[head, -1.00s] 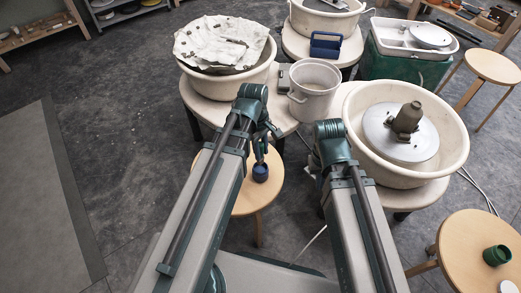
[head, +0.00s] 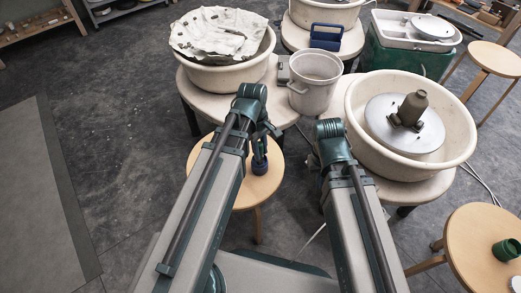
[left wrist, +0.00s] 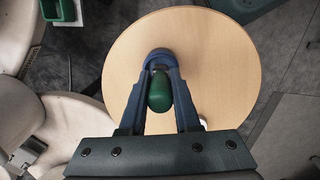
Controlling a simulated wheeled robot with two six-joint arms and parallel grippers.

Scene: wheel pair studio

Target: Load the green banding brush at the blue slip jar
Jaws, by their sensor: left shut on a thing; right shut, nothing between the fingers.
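The blue slip jar (head: 259,167) stands on a round wooden stool (head: 212,184), and it also shows in the left wrist view (left wrist: 160,54). My left gripper (head: 261,142) is above the jar and shut on the green banding brush (left wrist: 160,92). In the left wrist view the brush's rounded green end points toward the camera. The brush lines up with the jar; its lower end is hidden, so I cannot tell how deep it sits. My right gripper (head: 315,163) is shut and empty, mostly hidden behind its own arm.
A wheel basin (head: 366,144) with a brown clay piece stands right of my right arm. A cloth-covered basin (head: 205,82) and a white bucket (head: 314,92) stand behind the stool. A green pot (head: 507,249) sits on the right stool (head: 473,250). Floor at left is clear.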

